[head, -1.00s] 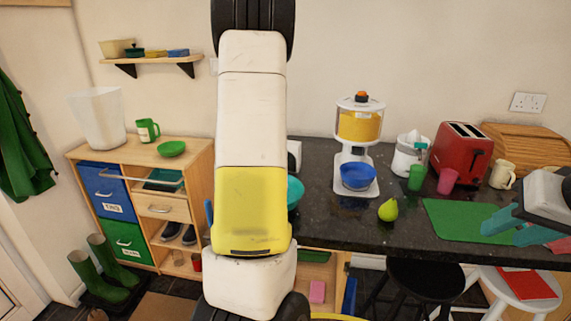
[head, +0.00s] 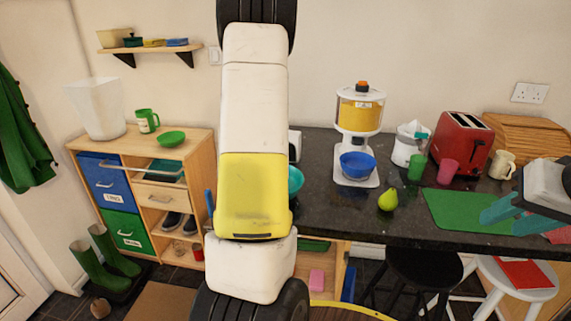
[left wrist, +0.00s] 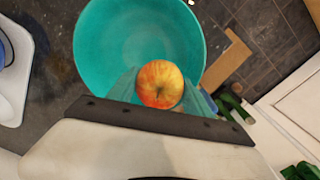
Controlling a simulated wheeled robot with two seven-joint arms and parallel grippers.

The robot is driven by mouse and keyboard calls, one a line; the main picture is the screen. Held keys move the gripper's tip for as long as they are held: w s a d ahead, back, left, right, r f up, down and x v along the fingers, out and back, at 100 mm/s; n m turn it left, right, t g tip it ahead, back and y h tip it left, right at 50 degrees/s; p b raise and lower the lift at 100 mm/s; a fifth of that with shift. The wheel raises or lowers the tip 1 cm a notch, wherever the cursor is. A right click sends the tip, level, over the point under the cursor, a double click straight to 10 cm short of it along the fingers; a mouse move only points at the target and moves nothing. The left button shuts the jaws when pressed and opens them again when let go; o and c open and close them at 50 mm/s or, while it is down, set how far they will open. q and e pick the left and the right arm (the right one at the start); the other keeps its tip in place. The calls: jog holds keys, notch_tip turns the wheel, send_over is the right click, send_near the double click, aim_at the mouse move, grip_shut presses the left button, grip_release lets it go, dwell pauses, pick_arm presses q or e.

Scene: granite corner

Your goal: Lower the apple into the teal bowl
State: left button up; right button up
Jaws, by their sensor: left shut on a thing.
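The red and yellow apple (left wrist: 160,84) is between the teal fingers of my left gripper (left wrist: 157,92), which is shut on it. In the left wrist view, apple and fingers overlap the near part of the teal bowl (left wrist: 105,40); the height between apple and bowl is hard to judge. The bowl's inside looks empty where it shows. In the head view, my left arm hides most of the bowl (head: 296,180) and all of the left gripper. My right gripper (head: 515,213) is open and empty above the green mat at the right.
On the dark counter (head: 330,215) stand a dispenser with a blue bowl (head: 357,165), a green pear (head: 388,199), green and pink cups, and a red toaster (head: 462,146). The green mat (head: 450,212) lies at the right. Stools stand below the counter's front edge.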

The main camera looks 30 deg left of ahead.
pick_arm(q)
jog(key=shift+f, duration=0.2)
dwell(0.4)
jog(key=o, duration=1.5)
jog(key=shift+r, duration=0.1)
notch_tip(320, 180, up, 8)
jog(key=shift+d+f, duration=0.1)
jog(key=s+d+r+m+t, duration=0.2)
jog(key=s+d, duration=0.4)
jog(key=d, duration=0.3)
jog(key=s+d+r+m+t+h, duration=0.1)
jog(key=s+d+r+m+t, duration=0.1)
jog(key=s+d, duration=0.5)
jog(key=s+d+r+m+t+h, duration=0.1)
jog(key=s+d+r+m, duration=0.3)
jog(key=d, duration=0.6)
jog(key=shift+s+d+r+m+t, duration=0.2)
jog(key=shift+s+r+t, duration=0.1)
jog(key=shift+s+r, duration=0.25)
jog(key=shift+s+d+r+m+t, duration=0.15)
jog(key=shift+s+r+t, duration=0.15)
jog(key=shift+s, duration=0.35)
